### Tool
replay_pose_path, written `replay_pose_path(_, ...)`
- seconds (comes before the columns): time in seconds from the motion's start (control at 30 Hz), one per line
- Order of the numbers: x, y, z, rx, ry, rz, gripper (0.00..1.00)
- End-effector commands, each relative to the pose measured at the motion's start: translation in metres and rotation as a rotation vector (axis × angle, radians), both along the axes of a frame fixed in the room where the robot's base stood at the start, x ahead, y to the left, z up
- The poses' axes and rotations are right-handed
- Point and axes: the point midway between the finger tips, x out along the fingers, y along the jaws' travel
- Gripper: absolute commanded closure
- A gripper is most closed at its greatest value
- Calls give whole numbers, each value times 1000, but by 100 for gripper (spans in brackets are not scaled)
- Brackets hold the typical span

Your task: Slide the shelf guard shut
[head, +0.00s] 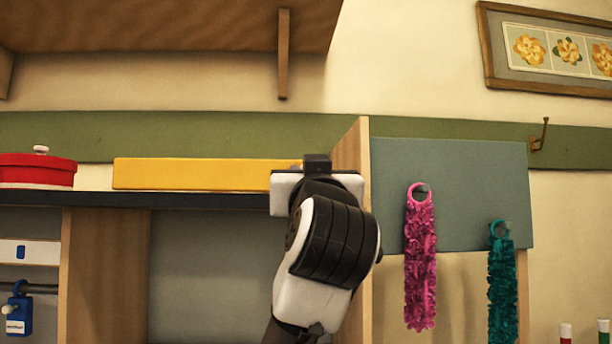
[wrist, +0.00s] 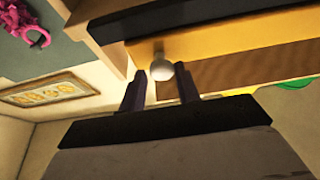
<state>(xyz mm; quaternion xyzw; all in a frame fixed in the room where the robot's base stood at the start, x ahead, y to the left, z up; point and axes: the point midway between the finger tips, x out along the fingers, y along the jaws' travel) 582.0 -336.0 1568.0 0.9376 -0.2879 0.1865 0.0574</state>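The shelf guard is a long yellow board (head: 205,173) standing along the front edge of the dark shelf (head: 200,199). It also fills the upper part of the wrist view (wrist: 215,42). A pale round knob (wrist: 160,69) on it sits between the two dark fingers of my gripper (wrist: 161,76). In the head view my gripper (head: 316,165) is at the board's right end, beside the wooden upright, and hides the knob and that end.
A red round tin (head: 37,171) stands on the shelf left of the guard. A wooden upright (head: 352,150) rises at the right. Pink (head: 420,255) and teal (head: 500,280) garlands hang from a grey-green panel (head: 455,190). A wooden overhang with a bracket (head: 283,55) is above.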

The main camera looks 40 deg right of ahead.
Motion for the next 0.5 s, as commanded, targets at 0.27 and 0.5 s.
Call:
replay_pose_path(0.27,0,0,0,0,0,0,52)
replay_pose_path(0.5,-7,5,-5,-2,-2,0,52)
